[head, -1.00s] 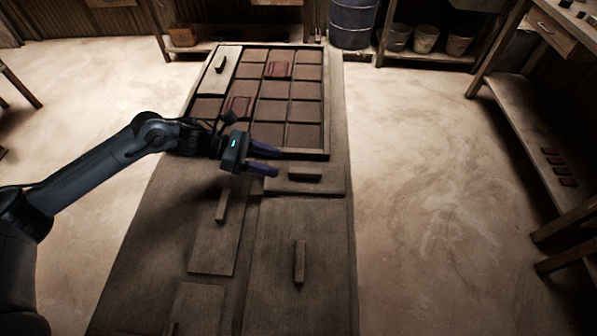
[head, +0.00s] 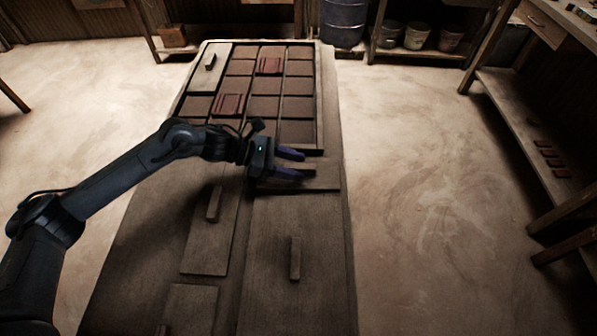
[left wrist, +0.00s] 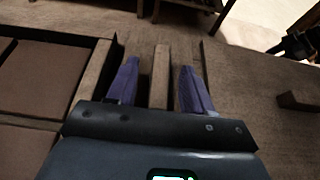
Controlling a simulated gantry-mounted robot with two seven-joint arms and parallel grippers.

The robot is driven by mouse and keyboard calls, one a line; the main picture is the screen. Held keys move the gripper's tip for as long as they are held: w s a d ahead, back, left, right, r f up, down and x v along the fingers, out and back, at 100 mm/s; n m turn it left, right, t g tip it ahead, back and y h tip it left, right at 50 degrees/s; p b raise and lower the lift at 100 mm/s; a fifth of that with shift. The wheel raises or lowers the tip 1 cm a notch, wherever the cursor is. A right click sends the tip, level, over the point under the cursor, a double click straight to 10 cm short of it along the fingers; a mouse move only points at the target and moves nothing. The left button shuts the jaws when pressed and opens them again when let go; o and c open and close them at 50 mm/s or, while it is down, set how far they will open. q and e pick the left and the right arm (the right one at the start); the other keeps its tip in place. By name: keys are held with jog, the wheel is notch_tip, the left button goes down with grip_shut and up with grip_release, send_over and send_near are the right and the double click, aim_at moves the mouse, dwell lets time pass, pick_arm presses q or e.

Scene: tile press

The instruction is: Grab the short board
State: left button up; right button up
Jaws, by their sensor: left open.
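The short board (head: 326,181) lies crosswise just in front of the tile frame, with a raised bar handle on top. My left gripper (head: 297,165) is over this board, pointing right, with its purple fingers apart. In the left wrist view the bar handle (left wrist: 160,72) stands between the two open fingers (left wrist: 160,85), with a gap on each side. The fingers hide part of the handle in the head view. A dark mechanical part at the upper right of the left wrist view may be my right arm; its jaws cannot be made out.
The tile frame (head: 321,100) holds brown tiles, two reddish pieces (head: 230,103) and a pale board with a handle (head: 208,78). Longer handled boards (head: 212,245) (head: 270,225) lie nearer on the table. A shelf bench (head: 520,120) stands right, beyond open floor.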

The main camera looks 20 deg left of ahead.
pick_arm(q)
jog(key=c, duration=0.9)
grip_shut()
jog(key=shift+r, duration=0.2)
